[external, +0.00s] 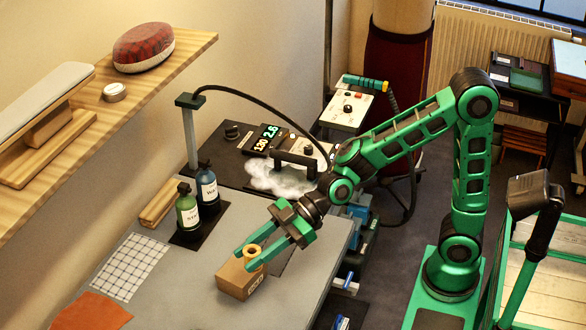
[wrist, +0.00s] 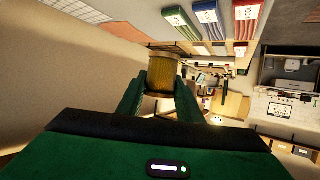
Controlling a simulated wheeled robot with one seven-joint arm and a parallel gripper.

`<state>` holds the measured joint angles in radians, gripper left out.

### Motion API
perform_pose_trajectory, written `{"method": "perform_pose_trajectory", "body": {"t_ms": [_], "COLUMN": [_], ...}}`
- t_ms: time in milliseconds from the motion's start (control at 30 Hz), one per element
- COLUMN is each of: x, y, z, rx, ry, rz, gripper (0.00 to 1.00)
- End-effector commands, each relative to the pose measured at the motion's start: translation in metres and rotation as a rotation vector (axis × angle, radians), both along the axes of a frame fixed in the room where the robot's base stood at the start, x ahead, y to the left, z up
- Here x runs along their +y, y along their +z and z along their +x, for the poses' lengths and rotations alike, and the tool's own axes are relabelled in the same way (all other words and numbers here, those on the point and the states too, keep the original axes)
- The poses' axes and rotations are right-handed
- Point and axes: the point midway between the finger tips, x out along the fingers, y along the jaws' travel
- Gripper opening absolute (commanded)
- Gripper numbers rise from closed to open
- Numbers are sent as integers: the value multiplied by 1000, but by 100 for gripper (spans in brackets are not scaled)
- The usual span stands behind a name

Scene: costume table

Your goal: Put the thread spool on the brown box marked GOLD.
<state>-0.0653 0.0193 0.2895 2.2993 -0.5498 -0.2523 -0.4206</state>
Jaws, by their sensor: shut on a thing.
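The thread spool (external: 251,250) is golden yellow with a paler rim. My green gripper (external: 254,259) is shut on it, one finger on each side. The wrist view also shows the spool (wrist: 162,74) between my two fingers (wrist: 160,92). The spool is over the top of the box in the external view. I cannot tell whether it touches the box. My fingers hide part of the box top.
Two bottles, green (external: 187,211) and blue (external: 207,188), stand on a dark mat behind the box. A white grid sheet (external: 130,266) and an orange cloth (external: 92,312) lie to the left. A wooden shelf (external: 190,48) overhangs at upper left. Grey table is clear around the box.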

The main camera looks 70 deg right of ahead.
Motion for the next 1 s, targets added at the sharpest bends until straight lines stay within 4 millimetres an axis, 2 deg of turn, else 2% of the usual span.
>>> {"method": "perform_pose_trajectory", "body": {"t_ms": [300, 500, 733, 1000], "x": [-45, -64, -68, -68], "y": [-40, -56, -66, -99], "z": [47, 67, 72, 71], "rx": [6, 3, 2, 4], "ry": [-5, -2, 0, 0], "rz": [1, 1, 0, 0], "gripper": [10, 10, 10, 10]}}
